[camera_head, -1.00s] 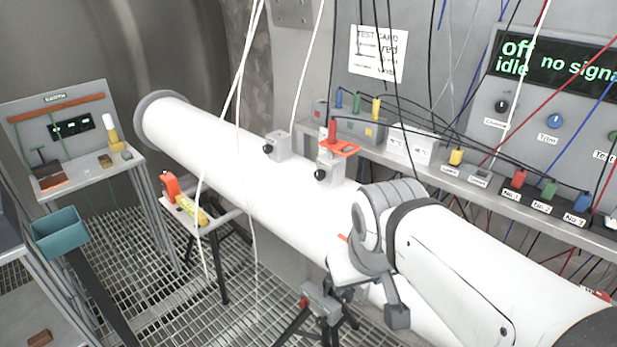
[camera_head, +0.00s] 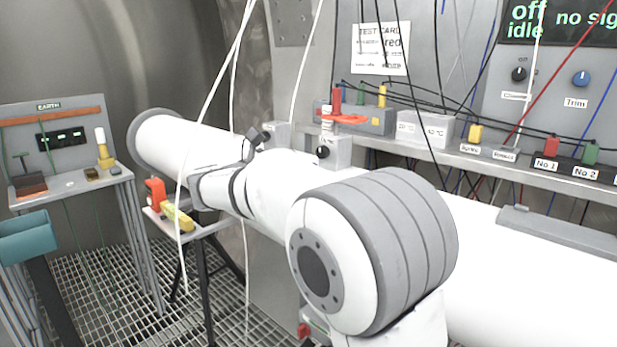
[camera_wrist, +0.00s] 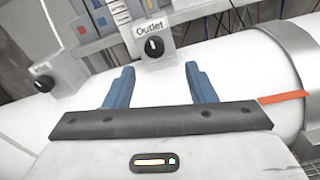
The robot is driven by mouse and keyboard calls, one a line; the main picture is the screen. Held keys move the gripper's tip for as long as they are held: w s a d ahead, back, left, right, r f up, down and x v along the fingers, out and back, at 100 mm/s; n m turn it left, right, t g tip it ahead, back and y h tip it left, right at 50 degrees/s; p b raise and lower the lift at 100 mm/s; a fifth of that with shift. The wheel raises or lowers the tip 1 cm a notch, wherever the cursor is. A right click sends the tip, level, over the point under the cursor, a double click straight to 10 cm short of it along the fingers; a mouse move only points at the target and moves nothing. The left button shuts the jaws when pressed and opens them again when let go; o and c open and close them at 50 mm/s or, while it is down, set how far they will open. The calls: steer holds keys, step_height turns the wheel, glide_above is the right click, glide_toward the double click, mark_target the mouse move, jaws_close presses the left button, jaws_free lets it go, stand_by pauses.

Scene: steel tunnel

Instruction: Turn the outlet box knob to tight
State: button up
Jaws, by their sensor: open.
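The outlet box (camera_wrist: 151,38) is a light grey box labelled "Outlet" on the white pipe in the wrist view. Its round black knob (camera_wrist: 154,47) faces me and carries a small pale pointer mark, roughly upright. My gripper (camera_wrist: 158,70) is open and empty, its two blue-grey fingers spread below the outlet box, apart from the knob. In the head view, two small boxes with black knobs sit on the pipe, a left one (camera_head: 275,130) and a right one (camera_head: 337,150). Their labels cannot be read there.
A second knob box (camera_wrist: 54,76) stands left of the outlet box in the wrist view. The bench shelf (camera_head: 455,160) behind carries coloured plugs, and cables hang in front. A red and yellow tool (camera_head: 178,215) lies on a small stand.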

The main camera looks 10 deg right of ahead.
mark_target(320, 153)
steer(key=x, duration=0.7)
steer(key=shift+w+d+r, duration=0.1)
steer(key=shift+w+r, duration=0.05)
steer(key=shift+w, duration=0.3)
steer(key=shift+c, duration=0.5)
